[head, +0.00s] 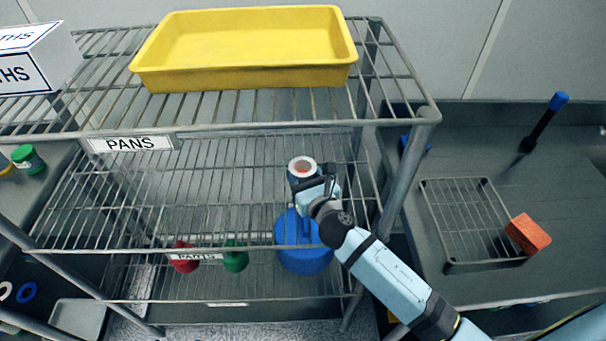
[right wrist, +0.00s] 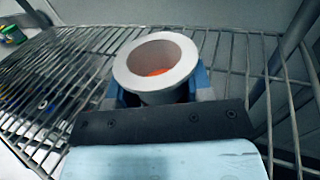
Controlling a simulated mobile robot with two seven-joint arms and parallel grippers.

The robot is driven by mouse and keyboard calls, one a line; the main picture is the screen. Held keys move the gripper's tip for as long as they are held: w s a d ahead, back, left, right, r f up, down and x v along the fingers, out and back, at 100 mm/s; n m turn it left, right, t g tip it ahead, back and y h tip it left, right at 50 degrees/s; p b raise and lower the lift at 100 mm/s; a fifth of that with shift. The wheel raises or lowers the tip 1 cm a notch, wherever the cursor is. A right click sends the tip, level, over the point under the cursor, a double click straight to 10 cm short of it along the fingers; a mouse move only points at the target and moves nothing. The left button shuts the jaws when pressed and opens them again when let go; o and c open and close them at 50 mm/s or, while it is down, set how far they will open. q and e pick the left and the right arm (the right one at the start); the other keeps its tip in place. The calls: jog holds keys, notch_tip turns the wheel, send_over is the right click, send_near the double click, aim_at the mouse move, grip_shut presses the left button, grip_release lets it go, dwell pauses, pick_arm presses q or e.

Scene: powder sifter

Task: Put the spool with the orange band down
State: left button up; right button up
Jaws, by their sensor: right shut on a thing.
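The spool (head: 302,163) is white and ring-shaped, with its round open end facing up. Orange shows inside its opening; I cannot make out a band on its outside. In the right wrist view the spool (right wrist: 155,66) sits between the blue fingers of my right gripper (right wrist: 155,90), which is shut on it. In the head view my right gripper (head: 312,182) reaches in from the lower right, at the middle wire shelf (head: 210,200) under the PANS label. I cannot tell whether the spool touches the wires. My left gripper is not in view.
A yellow tray (head: 245,82) stands on the top shelf, above and behind the spool. A metal post (head: 402,175) rises right of my gripper. The middle shelf looks bare left of the spool. A blue container (head: 303,258), red and green items sit lower down.

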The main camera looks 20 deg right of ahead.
jog(key=shift+f, duration=0.15)
jog(key=o, duration=1.1)
jog(key=shift+o, duration=0.2)
jog(key=shift+s+r, duration=0.15)
jog(key=shift+r, duration=0.05)
jog(key=s, duration=0.3)
jog(key=s+b, duration=0.1)
jog(key=s, duration=0.3)
jog(key=s+d, duration=0.1)
jog(key=s, duration=0.2)
jog(key=shift+s+d+f, duration=0.1)
jog(key=shift+s, duration=0.75)
